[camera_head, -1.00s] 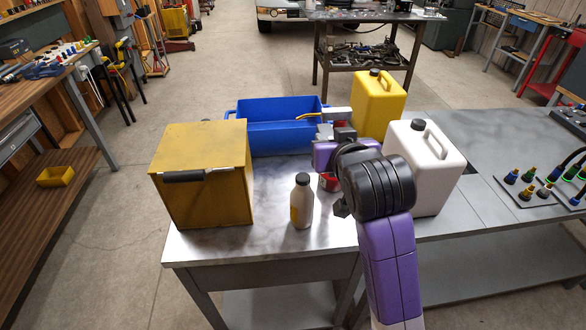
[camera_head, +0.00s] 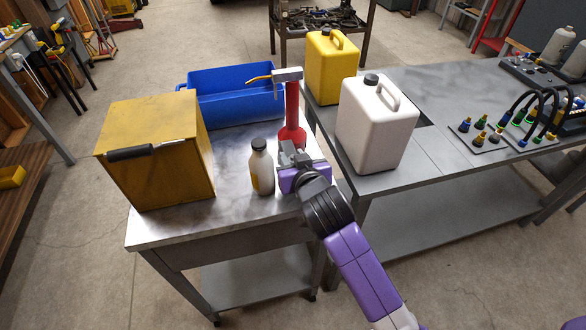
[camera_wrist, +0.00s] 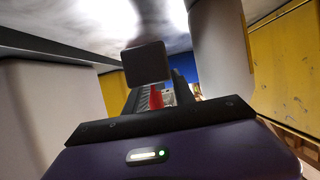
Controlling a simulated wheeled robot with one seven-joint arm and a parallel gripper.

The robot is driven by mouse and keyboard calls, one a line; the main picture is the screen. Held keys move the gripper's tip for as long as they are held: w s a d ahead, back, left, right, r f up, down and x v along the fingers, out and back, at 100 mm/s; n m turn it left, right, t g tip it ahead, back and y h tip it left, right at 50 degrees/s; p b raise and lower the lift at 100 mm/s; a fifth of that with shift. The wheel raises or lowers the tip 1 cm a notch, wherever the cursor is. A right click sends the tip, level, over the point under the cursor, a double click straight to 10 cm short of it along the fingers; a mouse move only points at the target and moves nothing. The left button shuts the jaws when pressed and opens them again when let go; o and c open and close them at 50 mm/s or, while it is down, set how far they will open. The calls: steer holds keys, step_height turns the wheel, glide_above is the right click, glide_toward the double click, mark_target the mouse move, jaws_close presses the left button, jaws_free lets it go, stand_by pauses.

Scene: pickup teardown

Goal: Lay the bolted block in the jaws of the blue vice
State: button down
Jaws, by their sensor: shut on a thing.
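My gripper (camera_head: 300,158) is low over the metal table, in front of the red stand and right of the bottle. It is shut on a dark, square-faced piece that fits the bolted block (camera_wrist: 146,63), seen in the middle of the wrist view. No bolts can be made out on it. In the head view the fingers and wrist mostly hide what is held. No blue vice can be made out in either view.
A red stand (camera_head: 292,105) with a grey head and yellow lever rises behind my gripper. A bottle (camera_head: 262,170) and yellow box (camera_head: 160,160) stand left. A blue bin (camera_head: 235,100) is behind. White (camera_head: 375,130) and yellow (camera_head: 330,70) canisters stand right. The front table corner is clear.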

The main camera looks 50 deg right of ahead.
steer(key=shift+f, duration=1.9)
steer(key=shift+f, duration=0.15)
steer(key=c, duration=1)
jaws_free()
steer(key=shift+f, duration=0.15)
steer(key=shift+c, duration=0.2)
